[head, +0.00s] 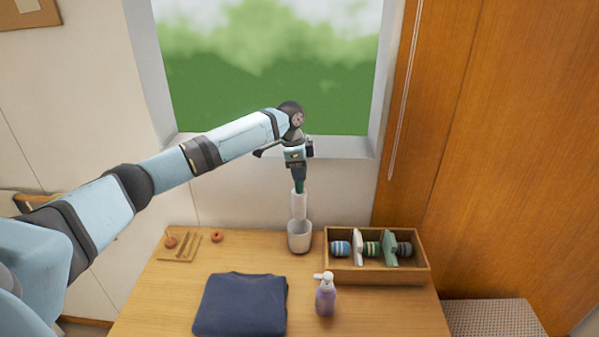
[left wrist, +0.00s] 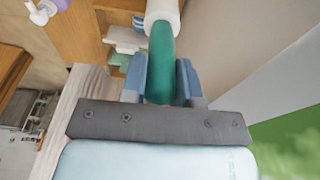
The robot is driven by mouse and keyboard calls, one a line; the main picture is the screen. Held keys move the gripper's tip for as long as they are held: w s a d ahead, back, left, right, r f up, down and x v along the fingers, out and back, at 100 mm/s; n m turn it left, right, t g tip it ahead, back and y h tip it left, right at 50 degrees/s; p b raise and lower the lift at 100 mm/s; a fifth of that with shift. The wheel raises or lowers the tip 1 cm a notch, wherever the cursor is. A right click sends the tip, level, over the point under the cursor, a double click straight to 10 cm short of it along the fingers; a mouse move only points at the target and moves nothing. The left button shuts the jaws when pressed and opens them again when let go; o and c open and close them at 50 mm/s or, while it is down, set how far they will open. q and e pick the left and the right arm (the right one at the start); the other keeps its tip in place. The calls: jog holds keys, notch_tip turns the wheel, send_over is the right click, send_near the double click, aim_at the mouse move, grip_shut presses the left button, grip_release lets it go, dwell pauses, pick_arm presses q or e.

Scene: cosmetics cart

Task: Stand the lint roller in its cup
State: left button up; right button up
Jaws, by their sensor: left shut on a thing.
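The lint roller has a white roll (head: 299,206) and a green handle, which also shows in the left wrist view (left wrist: 161,60). My left gripper (head: 298,180) is shut on the green handle and holds the roller upright, white end down. The cup (head: 300,240) is pale grey-white and stands at the back of the table. The roll's lower end lines up with the cup's mouth; I cannot tell whether it is inside the rim or just above it. The cup does not show clearly in the left wrist view. My right gripper is not in view.
A wooden box (head: 375,276) with divided items stands right of the cup. A small wooden tray (head: 182,250) and a reddish ring (head: 217,236) are at left. A window wall is behind.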

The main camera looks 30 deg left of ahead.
aim_at(300, 197)
pick_arm(q)
jog(key=shift+f+b, duration=1.45)
jog(key=shift+f, duration=0.1)
notch_tip(300, 197, down, 2)
jog(key=shift+f, duration=2.25)
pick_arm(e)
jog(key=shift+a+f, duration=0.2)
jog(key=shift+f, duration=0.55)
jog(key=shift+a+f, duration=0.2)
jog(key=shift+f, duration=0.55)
